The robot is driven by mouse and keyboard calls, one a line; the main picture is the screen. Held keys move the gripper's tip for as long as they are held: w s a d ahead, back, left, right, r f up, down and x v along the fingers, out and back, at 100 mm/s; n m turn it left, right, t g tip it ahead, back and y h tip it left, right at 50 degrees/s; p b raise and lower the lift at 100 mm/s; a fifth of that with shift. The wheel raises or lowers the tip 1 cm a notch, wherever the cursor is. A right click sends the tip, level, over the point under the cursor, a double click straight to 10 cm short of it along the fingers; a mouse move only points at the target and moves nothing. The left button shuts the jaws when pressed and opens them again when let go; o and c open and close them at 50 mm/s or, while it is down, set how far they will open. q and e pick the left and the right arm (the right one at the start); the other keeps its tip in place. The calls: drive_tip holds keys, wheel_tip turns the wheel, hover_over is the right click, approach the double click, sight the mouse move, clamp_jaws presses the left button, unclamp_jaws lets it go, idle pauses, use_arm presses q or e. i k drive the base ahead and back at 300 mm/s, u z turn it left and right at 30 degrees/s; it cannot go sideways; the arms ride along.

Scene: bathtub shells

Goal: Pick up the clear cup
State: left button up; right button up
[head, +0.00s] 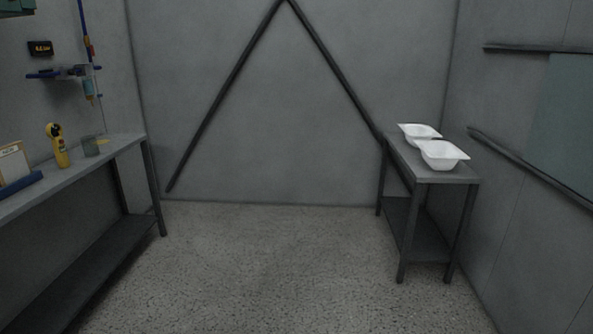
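A small clear, greyish cup (90,147) stands upright on the grey bench (128,145) at the left, near its far end. A yellow handheld tool (58,146) stands just left of it, apart from it. A small yellow item (102,141) shows beside the cup's right edge; I cannot tell whether it touches the cup. Neither of my grippers is in view.
A blue holder with cards (14,166) lies nearer on the left bench. A blue and grey fixture (75,72) hangs on the wall above. Two white basins (441,155) sit on a grey table (450,177) at right. The speckled floor (270,260) between is clear.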

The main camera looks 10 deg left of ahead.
sight(90, 143)
drive_tip(key=u, duration=0.3)
drive_tip(key=i, duration=2.3)
drive_tip(key=u, duration=1.7)
drive_tip(key=i, duration=1.95)
drive_tip(key=u, duration=1.15)
drive_tip(key=i, duration=0.4)
drive_tip(key=z, duration=0.05)
